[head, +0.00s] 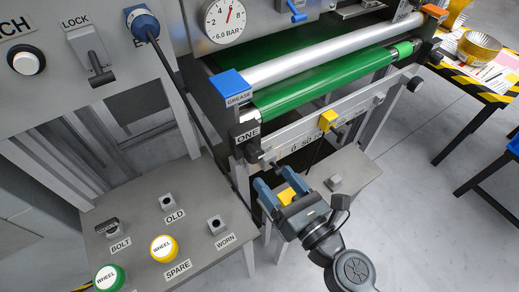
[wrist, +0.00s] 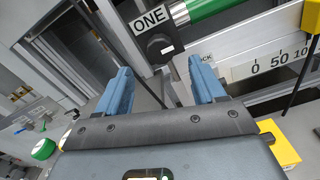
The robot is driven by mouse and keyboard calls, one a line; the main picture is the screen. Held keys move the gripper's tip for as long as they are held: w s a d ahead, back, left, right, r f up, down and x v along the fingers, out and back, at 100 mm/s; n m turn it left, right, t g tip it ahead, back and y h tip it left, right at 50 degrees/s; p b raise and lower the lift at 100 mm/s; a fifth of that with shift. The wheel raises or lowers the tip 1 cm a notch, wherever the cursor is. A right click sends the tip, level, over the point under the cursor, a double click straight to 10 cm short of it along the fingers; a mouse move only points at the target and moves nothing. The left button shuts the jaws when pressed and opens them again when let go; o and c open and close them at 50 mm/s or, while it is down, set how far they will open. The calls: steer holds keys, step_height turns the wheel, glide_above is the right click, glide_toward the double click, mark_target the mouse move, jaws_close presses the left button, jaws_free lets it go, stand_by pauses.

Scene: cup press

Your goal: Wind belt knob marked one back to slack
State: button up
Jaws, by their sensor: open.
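The belt knob marked ONE is a black knob (wrist: 160,46) with a small white mark on its face, below the ONE label (wrist: 150,19) in the wrist view. In the head view the ONE label (head: 247,136) sits on a dark block at the near end of the green belt (head: 315,85). My gripper (head: 266,181) has blue fingers, spread and empty, below and a little to the right of the knob. In the wrist view the gripper (wrist: 160,72) has its fingertips either side of the knob's line, apart from it.
A white scale (head: 310,139) with a yellow pointer (head: 327,120) runs along the belt frame. A grey table (head: 190,245) with pegs and wheels stands at left. A small grey shelf (head: 350,178) lies behind my gripper. A yellow-black edged table (head: 480,75) is at right; floor between is clear.

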mark_target(258, 158)
steer(key=x, duration=0.7)
steer(key=shift+w+a+p, duration=0.1)
steer(key=shift+a+p, duration=0.05)
steer(key=shift+p, duration=0.15)
steer(key=shift+c, duration=0.3)
steer(key=c, duration=1)
steer(key=shift+n, duration=0.4)
